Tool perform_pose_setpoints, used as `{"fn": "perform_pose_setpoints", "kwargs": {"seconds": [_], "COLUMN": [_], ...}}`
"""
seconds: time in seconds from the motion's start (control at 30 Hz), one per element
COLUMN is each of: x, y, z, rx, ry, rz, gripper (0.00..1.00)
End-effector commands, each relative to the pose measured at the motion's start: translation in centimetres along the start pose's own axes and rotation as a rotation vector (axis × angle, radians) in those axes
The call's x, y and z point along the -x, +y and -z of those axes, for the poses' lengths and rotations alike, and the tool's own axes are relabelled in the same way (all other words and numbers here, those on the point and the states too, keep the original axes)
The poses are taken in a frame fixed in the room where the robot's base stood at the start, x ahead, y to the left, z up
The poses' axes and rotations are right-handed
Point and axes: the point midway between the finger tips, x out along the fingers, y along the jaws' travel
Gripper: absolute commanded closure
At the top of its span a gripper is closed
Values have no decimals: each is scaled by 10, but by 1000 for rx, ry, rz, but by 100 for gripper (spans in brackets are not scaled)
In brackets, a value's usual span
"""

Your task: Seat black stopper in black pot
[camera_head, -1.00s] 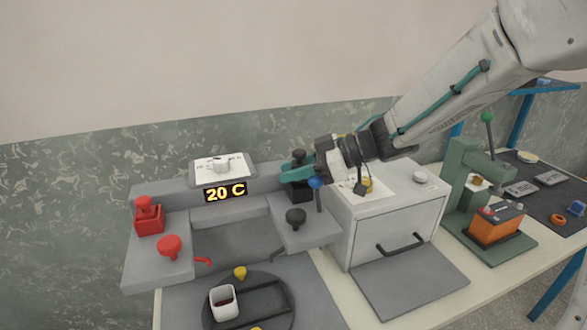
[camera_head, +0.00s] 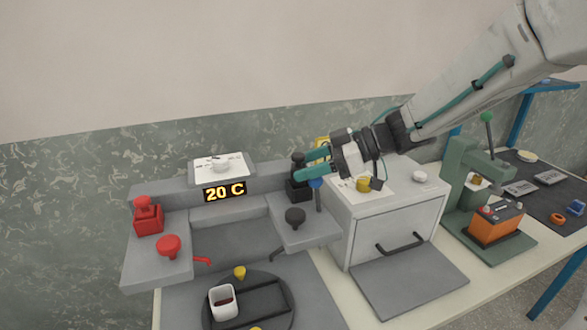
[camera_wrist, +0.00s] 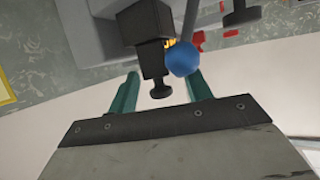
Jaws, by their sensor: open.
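The black pot (camera_head: 297,191) is a dark block on the back right of the grey fixture. The black stopper (camera_head: 298,160) stands upright on top of it; I cannot tell how deep it sits. In the wrist view the stopper's knob (camera_wrist: 160,90) points toward my gripper, with the pot (camera_wrist: 146,20) behind it. My gripper (camera_head: 307,164) has teal fingers, comes in from the right and is open. In the wrist view its fingers (camera_wrist: 162,78) lie on either side of the knob, with gaps, so nothing is clamped.
A blue ball on a rod (camera_head: 316,183) stands close beside the pot and near one finger. A black mushroom knob (camera_head: 296,215) sits in front. A red pot (camera_head: 150,222) and red knob (camera_head: 168,245) are on the left. A white cabinet (camera_head: 390,225) is on the right.

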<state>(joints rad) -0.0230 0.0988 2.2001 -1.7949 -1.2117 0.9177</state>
Motion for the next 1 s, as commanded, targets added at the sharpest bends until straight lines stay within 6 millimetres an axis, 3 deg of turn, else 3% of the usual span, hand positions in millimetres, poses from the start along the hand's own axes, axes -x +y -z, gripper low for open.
{"fn": "perform_pose_setpoints", "kwargs": {"seconds": [0.1, 0.33, 0.5, 0.73, 0.87, 1.0], "x": [30, 72, 87, 90, 93, 120], "y": [1, 2, 1, 2, 21, 60], "z": [2, 3, 4, 5, 17, 41], "rx": [3, 5, 5, 10, 55, 110], "ry": [3, 4, 4, 5, 4, -24], "rz": [-6, -4, -2, -15, -173, -553], "gripper": [51, 51, 51, 51, 51, 51]}}
